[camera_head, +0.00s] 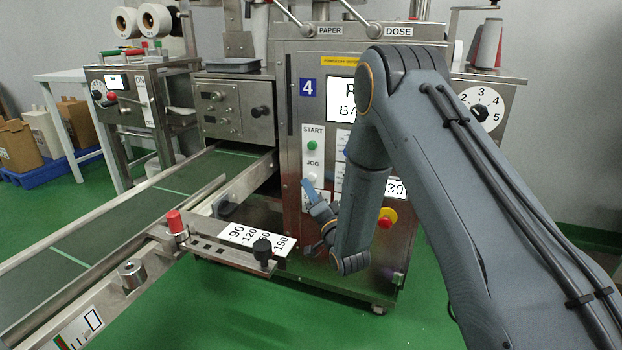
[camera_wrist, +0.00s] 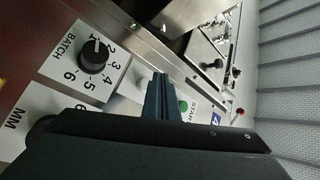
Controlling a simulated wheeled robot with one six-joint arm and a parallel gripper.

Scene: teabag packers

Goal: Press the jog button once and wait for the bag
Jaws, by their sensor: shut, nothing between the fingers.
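The machine marked 4 (camera_head: 283,130) stands in the middle of the head view. Its front panel has a green START button (camera_head: 312,145) and, below it, a white button under the JOG label (camera_head: 312,177). My gripper (camera_head: 307,186) is shut and empty, its blue fingers pointing at the panel just below the JOG button. I cannot tell whether the fingertips touch it. In the wrist view the shut fingers (camera_wrist: 160,80) cover part of the panel, with the green START button (camera_wrist: 183,106) just to their right. No bag shows on the belt (camera_head: 120,215).
A red emergency button (camera_head: 386,217) on a yellow plate sits right of my forearm. A black BATCH knob (camera_wrist: 94,56) is left of the fingers in the wrist view. A rail with a red knob (camera_head: 175,222) stands in front. My arm hides part of the screen (camera_head: 341,98).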

